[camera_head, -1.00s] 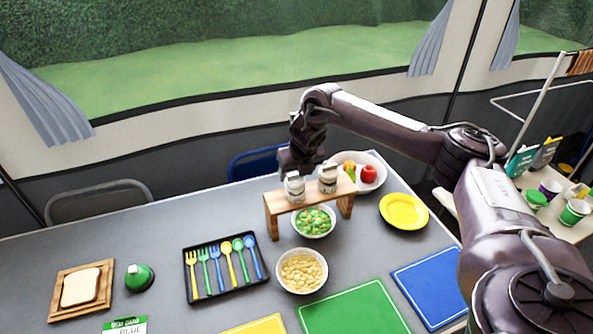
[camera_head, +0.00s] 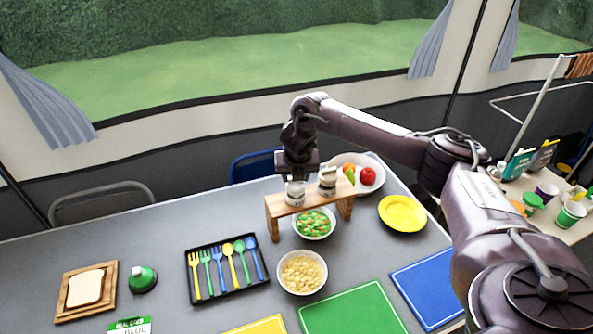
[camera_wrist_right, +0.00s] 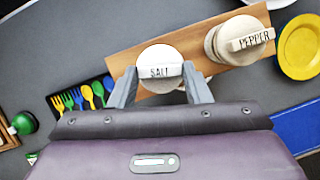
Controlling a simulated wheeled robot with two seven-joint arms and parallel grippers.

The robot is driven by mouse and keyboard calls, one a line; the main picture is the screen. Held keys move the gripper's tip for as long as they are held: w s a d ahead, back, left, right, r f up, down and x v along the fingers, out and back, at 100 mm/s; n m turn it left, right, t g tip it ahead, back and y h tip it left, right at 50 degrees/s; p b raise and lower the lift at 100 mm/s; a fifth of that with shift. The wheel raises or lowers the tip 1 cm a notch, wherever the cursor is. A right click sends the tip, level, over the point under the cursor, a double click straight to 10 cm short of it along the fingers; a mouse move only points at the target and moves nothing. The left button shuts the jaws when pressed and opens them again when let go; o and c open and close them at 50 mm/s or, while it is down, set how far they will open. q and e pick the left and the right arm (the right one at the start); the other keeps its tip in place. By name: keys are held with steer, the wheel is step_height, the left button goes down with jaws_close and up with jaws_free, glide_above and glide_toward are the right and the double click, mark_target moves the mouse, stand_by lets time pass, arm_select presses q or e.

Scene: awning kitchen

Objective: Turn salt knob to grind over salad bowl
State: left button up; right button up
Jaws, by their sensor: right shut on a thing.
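The salt grinder (camera_head: 295,195) stands on a small wooden shelf (camera_head: 273,222). Its white knob, marked SALT (camera_wrist_right: 160,71), shows from above in the right wrist view. My right gripper (camera_head: 297,180) comes down from above and is shut on the salt knob, one finger on each side (camera_wrist_right: 158,84). The pepper grinder (camera_head: 327,182) stands beside it on the right, with its labelled knob (camera_wrist_right: 247,40) in the right wrist view. The salad bowl (camera_head: 314,224), with green and orange pieces, sits under the shelf's front edge. My left gripper is not in view.
A bowl of pale yellow food (camera_head: 302,272) sits in front of the salad bowl. A cutlery tray (camera_head: 228,290) lies to the left. A yellow plate (camera_head: 403,213) and a fruit bowl (camera_head: 375,187) are to the right. Bare tabletop lies left of the shelf.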

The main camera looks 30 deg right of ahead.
steer(key=m+p, duration=0.2)
steer(key=m+h+p, duration=0.1)
steer(key=shift+w+a+r+m+g, duration=0.2)
steer(key=shift+r+m+g, duration=0.1)
steer(key=shift+m+g, duration=0.1)
steer(key=m+g+p, duration=0.1)
steer(key=m+p, duration=0.1)
steer(key=m, duration=0.1)
steer(key=shift+w+f+m+h, duration=0.1)
steer(key=shift+m+h, duration=0.2)
steer(key=shift+h, duration=0.1)
steer(key=shift+w+f+m+g+p, duration=0.1)
steer(key=shift+m+g+p, duration=0.35)
steer(key=shift+m, duration=0.65)
steer(key=shift+m+g+h, duration=0.3)
steer(key=shift+m+g, duration=0.05)
steer(key=shift+m, duration=0.85)
steer(key=shift+w, duration=0.1)
steer(key=o, duration=1)
